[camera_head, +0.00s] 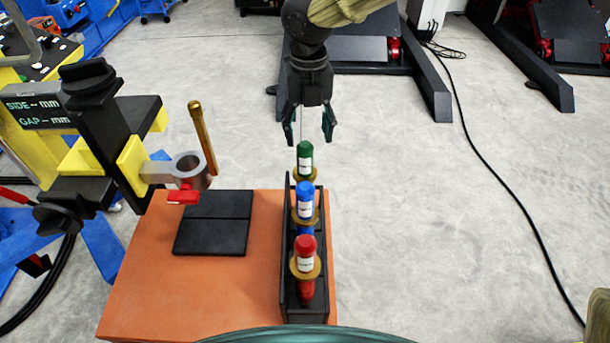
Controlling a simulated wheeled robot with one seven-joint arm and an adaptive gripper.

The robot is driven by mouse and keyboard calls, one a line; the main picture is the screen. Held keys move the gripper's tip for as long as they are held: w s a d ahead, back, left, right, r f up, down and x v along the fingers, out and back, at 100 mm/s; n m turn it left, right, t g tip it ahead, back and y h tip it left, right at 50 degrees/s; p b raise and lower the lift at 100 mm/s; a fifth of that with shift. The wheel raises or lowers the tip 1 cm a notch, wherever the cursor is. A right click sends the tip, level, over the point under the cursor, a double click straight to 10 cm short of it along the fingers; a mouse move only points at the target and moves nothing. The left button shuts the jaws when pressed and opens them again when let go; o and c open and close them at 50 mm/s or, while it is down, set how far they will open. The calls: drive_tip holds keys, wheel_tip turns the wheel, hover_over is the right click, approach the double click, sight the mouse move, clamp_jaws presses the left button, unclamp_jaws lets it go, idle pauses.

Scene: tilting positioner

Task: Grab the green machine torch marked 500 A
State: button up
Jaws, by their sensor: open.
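A green machine torch (305,154) with a white label stands in a black rack (287,270) at its far end. The label's writing is too small to read. A blue torch (305,199) stands in the middle of the rack and a red torch (305,247) at the near end. Each has a brass-coloured ring below its cap. My gripper (308,138) points down with its two fingers spread, one to each side of the green torch's top in the picture. Nothing is between the fingers that I can see as held. How far the fingertips are above or behind the torch, I cannot tell.
The rack stands on the right side of an orange table (160,290). A black two-part pad (214,222) lies to its left. A clamp with a red lever (183,196) and a brass rod (203,138) reach over the table from a yellow-black stand (130,165).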

sight(307, 142)
drive_tip(key=shift+s+f, duration=0.75)
drive_tip(key=shift+f, duration=0.05)
drive_tip(key=shift+w+f+p, duration=0.35)
drive_tip(key=shift+w+f, duration=0.35)
drive_tip(key=shift+f, duration=0.25)
drive_tip(key=shift+w+f, duration=0.2)
drive_tip(key=shift+f, duration=0.05)
drive_tip(key=shift+s+f+p, duration=0.2)
drive_tip(key=shift+p, duration=0.2)
drive_tip(key=f, duration=0.1)
drive_tip(key=f+p, duration=0.1)
drive_tip(key=f, duration=0.1)
drive_tip(key=shift+s+a+f+p, duration=0.2)
drive_tip(key=shift+a+f+p, duration=0.1)
drive_tip(key=shift+a+p, duration=0.1)
drive_tip(key=shift+d+f, duration=0.1)
drive_tip(key=shift+f, duration=0.25)
drive_tip(key=shift+s, duration=0.1)
